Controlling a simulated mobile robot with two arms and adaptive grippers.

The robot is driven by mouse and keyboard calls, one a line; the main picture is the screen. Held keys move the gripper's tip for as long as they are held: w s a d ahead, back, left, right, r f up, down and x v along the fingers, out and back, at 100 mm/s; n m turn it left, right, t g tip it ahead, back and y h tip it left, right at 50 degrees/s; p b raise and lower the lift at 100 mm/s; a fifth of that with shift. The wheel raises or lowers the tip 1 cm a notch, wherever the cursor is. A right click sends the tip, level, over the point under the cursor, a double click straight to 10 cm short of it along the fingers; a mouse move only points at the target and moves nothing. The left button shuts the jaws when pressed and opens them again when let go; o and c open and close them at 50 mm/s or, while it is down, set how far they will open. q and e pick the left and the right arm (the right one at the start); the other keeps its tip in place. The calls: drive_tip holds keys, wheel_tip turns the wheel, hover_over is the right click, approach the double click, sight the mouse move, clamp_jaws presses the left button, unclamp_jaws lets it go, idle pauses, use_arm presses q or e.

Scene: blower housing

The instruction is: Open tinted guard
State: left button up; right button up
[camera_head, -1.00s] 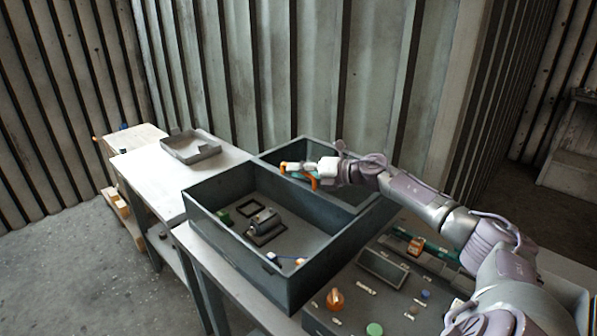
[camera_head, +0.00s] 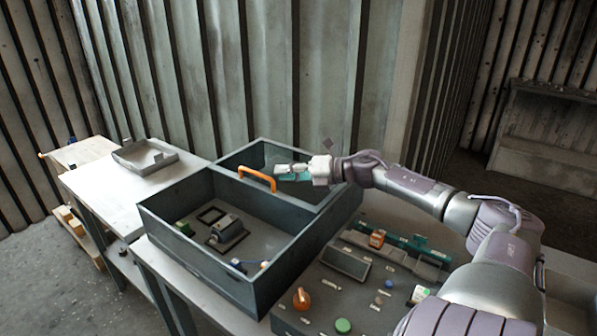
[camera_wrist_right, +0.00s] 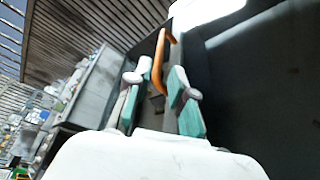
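The orange handle (camera_head: 257,178) arches at the divider between the front and back compartments of the grey housing (camera_head: 205,265). The tinted guard is hard to make out; I cannot tell its edges or whether it is open. My right gripper (camera_head: 284,172) is over the back compartment, just right of the handle. In the right wrist view, the orange handle (camera_wrist_right: 161,62) shows between the spread teal-and-white fingers of my right gripper (camera_wrist_right: 157,95), seemingly beyond their tips. The fingers are apart and do not close on it. My left gripper is not in view.
The front compartment holds a small grey motor-like part (camera_head: 227,229), a black frame (camera_head: 211,215) and a green block (camera_head: 184,228). A control panel (camera_head: 345,262) with knobs and buttons is at the right front. A grey tray (camera_head: 145,158) lies on the left table (camera_head: 95,187).

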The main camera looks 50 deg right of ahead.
sight(299, 193)
drive_tip(key=shift+v, duration=1.6)
drive_tip(key=shift+r, duration=0.1)
